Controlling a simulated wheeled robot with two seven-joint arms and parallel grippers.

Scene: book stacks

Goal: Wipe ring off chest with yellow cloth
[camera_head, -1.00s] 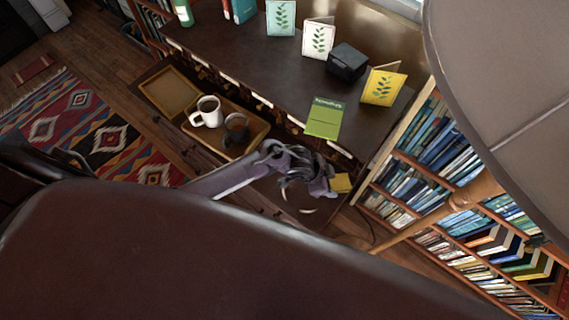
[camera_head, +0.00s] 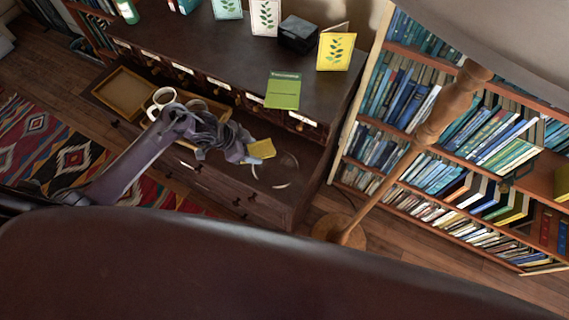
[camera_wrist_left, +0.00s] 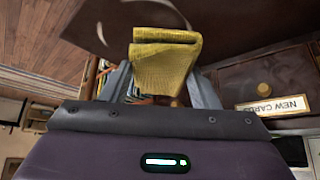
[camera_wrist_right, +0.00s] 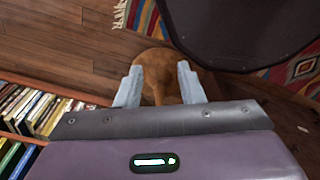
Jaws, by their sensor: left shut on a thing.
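The folded yellow cloth (camera_head: 262,149) is held at the tip of my left gripper (camera_head: 252,157), low over the dark chest top (camera_head: 305,158). In the left wrist view the cloth (camera_wrist_left: 165,62) sits between the two fingers (camera_wrist_left: 163,85). I cannot tell whether it touches the wood. A faint pale ring (camera_head: 283,186) shows as broken arcs just right of the cloth; a curved pale line of the ring (camera_wrist_left: 172,10) also shows beyond the cloth in the left wrist view. My right gripper (camera_wrist_right: 160,84) is open and empty, off the head view.
A tray (camera_head: 122,93) and a white mug (camera_head: 160,100) stand left of my left gripper. A green card (camera_head: 283,91) and a yellow card (camera_head: 335,48) are on the raised back part. A floor lamp (camera_head: 410,150) and bookshelves (camera_head: 470,130) stand right.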

